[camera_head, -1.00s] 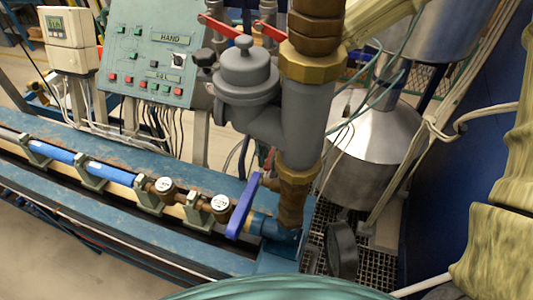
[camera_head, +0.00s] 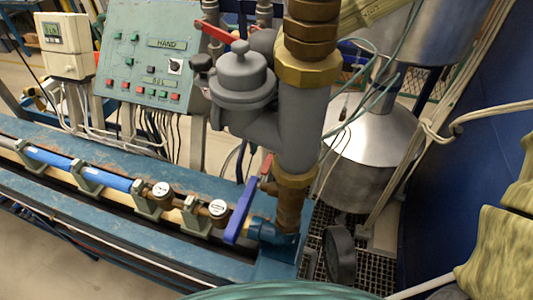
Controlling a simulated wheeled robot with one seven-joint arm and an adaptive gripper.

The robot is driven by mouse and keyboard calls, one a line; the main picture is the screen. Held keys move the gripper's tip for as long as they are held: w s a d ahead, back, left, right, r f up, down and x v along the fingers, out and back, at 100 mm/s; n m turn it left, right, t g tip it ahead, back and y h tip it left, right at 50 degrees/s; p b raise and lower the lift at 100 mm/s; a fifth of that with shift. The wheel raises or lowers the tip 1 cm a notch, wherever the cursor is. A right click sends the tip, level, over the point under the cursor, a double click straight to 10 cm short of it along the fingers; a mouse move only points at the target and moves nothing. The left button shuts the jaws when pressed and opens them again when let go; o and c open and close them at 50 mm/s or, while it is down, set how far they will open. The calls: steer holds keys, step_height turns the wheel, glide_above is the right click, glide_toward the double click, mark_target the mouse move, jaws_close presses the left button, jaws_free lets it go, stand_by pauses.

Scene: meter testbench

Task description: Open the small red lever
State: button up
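A small red lever (camera_head: 266,166) shows in the head view, partly hidden beside the vertical grey pipe, just above a blue lever (camera_head: 241,211). Both sit near the brass fittings at the pipe's foot. Another red lever (camera_head: 213,31) is higher up, behind the grey valve body and to the right of the control panel. I cannot tell from this view whether the small lever is open or closed. My gripper is not in view.
A grey valve body (camera_head: 240,75) and thick vertical pipe (camera_head: 302,125) stand in the middle. A blue bench (camera_head: 120,225) with meters runs left. A control panel (camera_head: 150,55) stands behind. A steel tank (camera_head: 370,150) and hanging cables are at the right.

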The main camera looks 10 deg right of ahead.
steer(key=shift+r, duration=2.75)
steer(key=shift+w, duration=0.1)
